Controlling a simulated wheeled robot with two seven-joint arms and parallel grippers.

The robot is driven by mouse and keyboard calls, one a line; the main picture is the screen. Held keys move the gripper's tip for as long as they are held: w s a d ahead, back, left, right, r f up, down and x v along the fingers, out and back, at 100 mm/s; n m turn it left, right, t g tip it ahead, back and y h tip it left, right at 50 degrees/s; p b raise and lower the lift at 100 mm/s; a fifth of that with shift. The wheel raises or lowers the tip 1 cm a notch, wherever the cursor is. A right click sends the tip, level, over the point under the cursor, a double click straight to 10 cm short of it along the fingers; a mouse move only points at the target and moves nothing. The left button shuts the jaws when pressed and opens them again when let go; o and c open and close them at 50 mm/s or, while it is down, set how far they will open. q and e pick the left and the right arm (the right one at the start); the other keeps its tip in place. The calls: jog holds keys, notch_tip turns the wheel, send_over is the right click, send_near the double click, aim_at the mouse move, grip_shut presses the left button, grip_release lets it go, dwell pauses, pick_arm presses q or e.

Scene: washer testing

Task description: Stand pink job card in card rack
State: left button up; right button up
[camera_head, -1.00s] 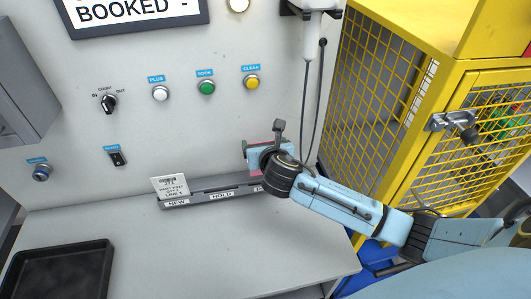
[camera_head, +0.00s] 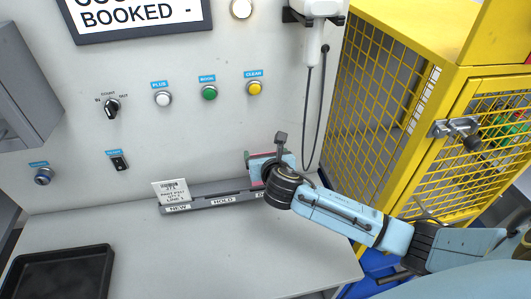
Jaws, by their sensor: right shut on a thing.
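The card rack (camera_head: 205,201) is a long grey strip on the bench along the back panel, with slots labelled NEW, HOLD and a third label mostly hidden by my arm. A white card (camera_head: 171,192) stands in the NEW slot. My right gripper (camera_head: 262,168) is over the rack's right end, shut on the pink job card (camera_head: 254,172). I cannot tell whether the card's lower edge touches the rack. My left gripper is not in view.
The back panel has white, green and yellow buttons (camera_head: 209,93), a selector knob (camera_head: 112,107) and a hanging handset (camera_head: 312,40) with a looped cable. A black tray (camera_head: 62,252) lies at front left. The bench middle (camera_head: 200,250) is clear. A yellow mesh cage (camera_head: 385,100) stands right.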

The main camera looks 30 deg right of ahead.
jog(key=shift+f, duration=0.5)
dwell(0.6)
jog(key=shift+f, duration=1.85)
dwell(0.9)
jog(key=o, duration=0.9)
jog(key=shift+s, duration=0.1)
jog(key=v, duration=1.3)
jog(key=shift+p, duration=0.3)
jog(key=shift+s, duration=0.15)
